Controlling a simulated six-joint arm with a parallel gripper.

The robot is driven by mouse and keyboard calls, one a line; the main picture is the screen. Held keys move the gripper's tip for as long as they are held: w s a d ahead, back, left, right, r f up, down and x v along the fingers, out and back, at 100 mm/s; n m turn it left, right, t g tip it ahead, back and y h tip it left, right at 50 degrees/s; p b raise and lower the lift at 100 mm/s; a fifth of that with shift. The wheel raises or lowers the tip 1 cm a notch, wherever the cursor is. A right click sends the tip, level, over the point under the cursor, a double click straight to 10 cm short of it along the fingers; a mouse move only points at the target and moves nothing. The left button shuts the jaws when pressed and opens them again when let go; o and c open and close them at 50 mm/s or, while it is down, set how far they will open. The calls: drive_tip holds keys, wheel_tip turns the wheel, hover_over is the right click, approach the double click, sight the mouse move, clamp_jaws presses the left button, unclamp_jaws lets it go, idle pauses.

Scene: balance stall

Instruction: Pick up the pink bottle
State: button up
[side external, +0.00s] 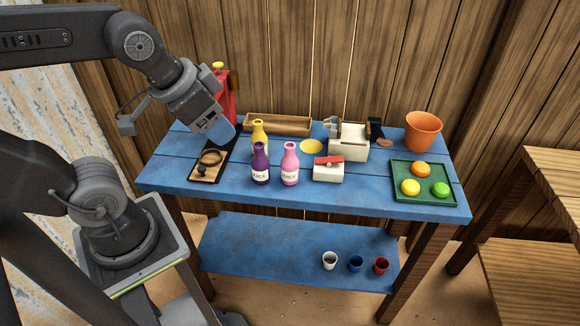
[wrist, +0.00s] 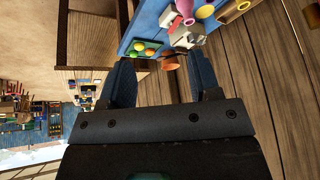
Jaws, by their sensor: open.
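The pink bottle (side external: 290,164) stands upright on the blue table, just right of the purple bottle (side external: 260,164) and in front of the yellow bottle (side external: 259,132). In the wrist view a pink bottle (wrist: 186,10) shows at the top edge, partly cut off. My gripper (side external: 222,138) is above the left part of the table, to the left of the bottles and apart from them. In the wrist view its two fingers are spread with nothing between them.
A wooden board with a ring (side external: 209,158) lies below my gripper. A red dispenser (side external: 228,100) stands behind it. A wooden tray (side external: 277,125), a white box with a red top (side external: 328,170), an orange pot (side external: 423,131) and a green tray (side external: 424,198) are on the table (side external: 370,190).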

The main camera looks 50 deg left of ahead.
drive_tip(key=w+a+f+m+g+y, duration=0.1)
drive_tip(key=w+a+f+m, duration=0.1)
drive_tip(key=w+m, duration=0.95)
drive_tip(key=m+y, duration=0.1)
drive_tip(key=m, duration=1.7)
approach(289, 146)
drive_tip(key=shift+g, duration=0.4)
drive_tip(key=x, duration=0.5)
drive_tip(key=shift+w+a+r, duration=0.15)
drive_tip(key=shift+w, duration=0.15)
drive_tip(key=shift+x, duration=2.8)
drive_tip(key=shift+c, duration=0.3)
drive_tip(key=shift+d, duration=0.2)
clamp_jaws()
